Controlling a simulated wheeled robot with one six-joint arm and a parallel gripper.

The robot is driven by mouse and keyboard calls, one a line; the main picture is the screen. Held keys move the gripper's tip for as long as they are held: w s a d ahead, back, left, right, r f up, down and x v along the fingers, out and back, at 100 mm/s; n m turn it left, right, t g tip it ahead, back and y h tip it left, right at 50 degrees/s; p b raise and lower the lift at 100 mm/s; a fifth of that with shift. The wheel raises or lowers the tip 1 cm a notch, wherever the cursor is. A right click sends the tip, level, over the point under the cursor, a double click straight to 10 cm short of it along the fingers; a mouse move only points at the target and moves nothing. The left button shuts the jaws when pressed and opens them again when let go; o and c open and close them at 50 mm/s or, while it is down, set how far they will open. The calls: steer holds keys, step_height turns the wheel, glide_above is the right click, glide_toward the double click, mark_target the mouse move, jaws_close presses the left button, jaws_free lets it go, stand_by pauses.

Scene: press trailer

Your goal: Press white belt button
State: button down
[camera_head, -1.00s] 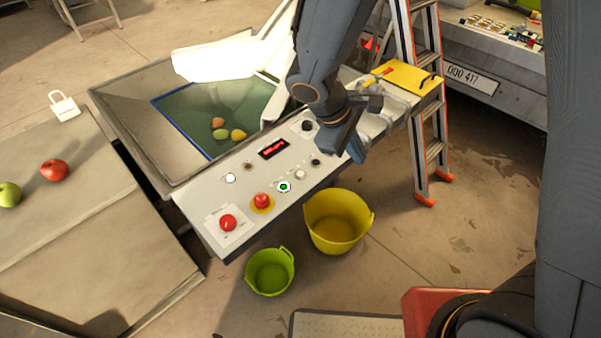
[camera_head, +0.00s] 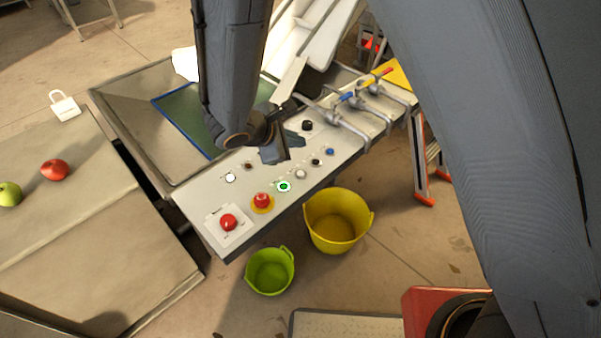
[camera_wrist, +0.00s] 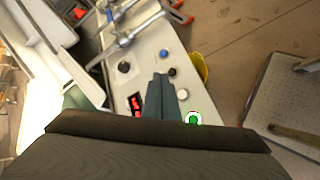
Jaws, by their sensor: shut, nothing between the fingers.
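The control panel (camera_head: 325,165) carries several buttons and knobs. A white button (camera_head: 231,177) sits at its left side, left of my gripper. Another pale white button (camera_head: 301,174) sits beside the green-lit button (camera_head: 284,186); it also shows in the wrist view (camera_wrist: 182,94). I cannot tell which is the belt button. My gripper (camera_head: 276,153) is over the middle of the panel and hides the red display in the head view. In the wrist view my gripper (camera_wrist: 161,76) is shut and empty, its fingers pointing along the panel between the display (camera_wrist: 136,104) and the pale button.
Other controls are close by: a red button (camera_head: 228,222), a red emergency knob (camera_head: 262,201), black knobs and a blue button (camera_head: 330,152). Pipes with valves (camera_head: 360,107) stand on the panel's right part. A yellow bucket (camera_head: 338,222) and a green bucket (camera_head: 270,271) stand in front.

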steer(key=b, duration=0.5)
glide_above(298, 177)
step_height(298, 177, down, 8)
steer(key=shift+a+r, duration=0.1)
steer(key=shift+s+f+b, duration=0.1)
steer(key=shift+f+b, duration=0.3)
steer(key=shift+f, duration=0.15)
steer(key=shift+f, duration=0.15)
stand_by(1.4)
steer(key=shift+f+b, duration=0.25)
steer(key=shift+b, duration=0.3)
